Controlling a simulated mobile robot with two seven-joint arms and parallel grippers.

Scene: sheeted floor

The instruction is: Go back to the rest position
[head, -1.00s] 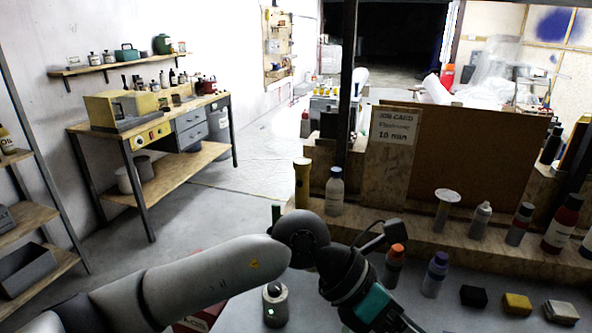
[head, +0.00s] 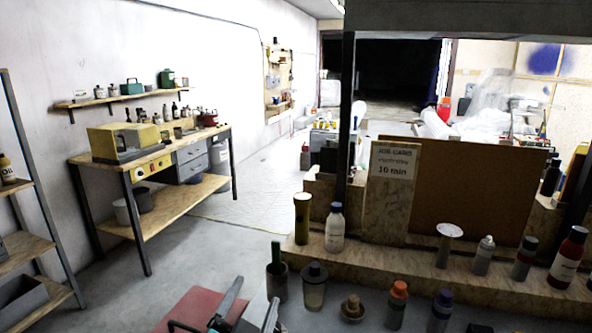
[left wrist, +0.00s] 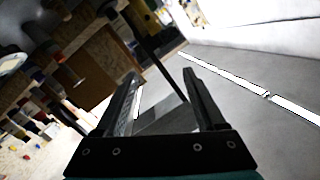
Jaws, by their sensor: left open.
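My left gripper (head: 248,312) is at the bottom of the head view, left of the bottles on the work surface. In the left wrist view its two dark fingers (left wrist: 162,95) stand apart with nothing between them. Grey floor shows beyond the fingertips. My right gripper is in neither view.
A green-handled item in a dark cup (head: 277,280), a dark-capped jar (head: 314,290) and an orange-capped bottle (head: 397,305) stand close right of the gripper. A red panel (head: 190,312) lies to its left. A wooden workbench (head: 160,205) stands farther off; the floor between is clear.

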